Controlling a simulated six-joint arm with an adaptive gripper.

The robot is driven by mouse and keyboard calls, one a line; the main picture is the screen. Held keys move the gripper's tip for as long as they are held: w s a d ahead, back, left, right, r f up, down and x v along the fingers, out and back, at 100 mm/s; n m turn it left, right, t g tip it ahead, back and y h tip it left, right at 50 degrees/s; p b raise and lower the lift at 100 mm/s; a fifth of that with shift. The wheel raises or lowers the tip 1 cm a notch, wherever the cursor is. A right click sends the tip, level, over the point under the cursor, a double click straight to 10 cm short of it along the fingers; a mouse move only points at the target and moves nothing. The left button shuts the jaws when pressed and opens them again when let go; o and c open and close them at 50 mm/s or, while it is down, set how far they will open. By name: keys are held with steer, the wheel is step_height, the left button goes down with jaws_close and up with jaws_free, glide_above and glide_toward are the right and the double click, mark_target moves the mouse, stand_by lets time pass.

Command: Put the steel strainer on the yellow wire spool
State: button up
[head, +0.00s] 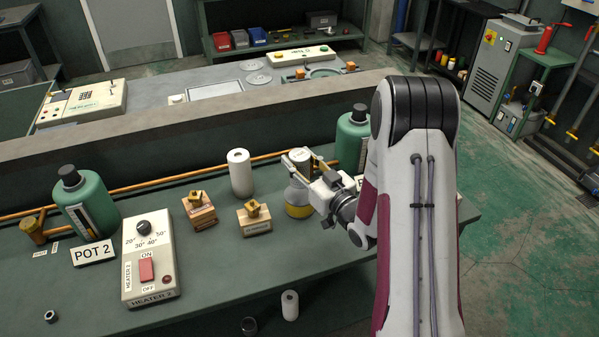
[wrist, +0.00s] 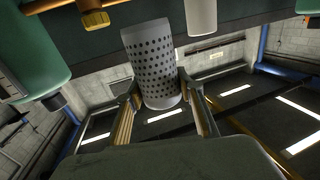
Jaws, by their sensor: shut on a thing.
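The steel strainer, a pale grey cylinder with rows of dark holes, stands out in the wrist view (wrist: 154,62). My gripper (wrist: 160,100) is shut on it, with one finger on each side. In the head view my gripper (head: 303,163) holds the strainer (head: 300,156) above the bench, over the yellow wire spool (head: 298,210). I cannot tell whether the strainer touches the spool.
A white cylinder (head: 240,172) and two wooden blocks with brass fittings (head: 200,210) (head: 254,220) stand left of the spool. A green bottle (head: 352,140) stands close behind it at right. The heater box (head: 150,260) and another green bottle (head: 85,205) are farther left.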

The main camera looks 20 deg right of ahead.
steer(key=shift+f, duration=2.05)
steer(key=shift+f, duration=0.1)
steer(key=o, duration=1.3)
steer(key=shift+s, duration=0.1)
steer(key=shift+v, duration=5.9)
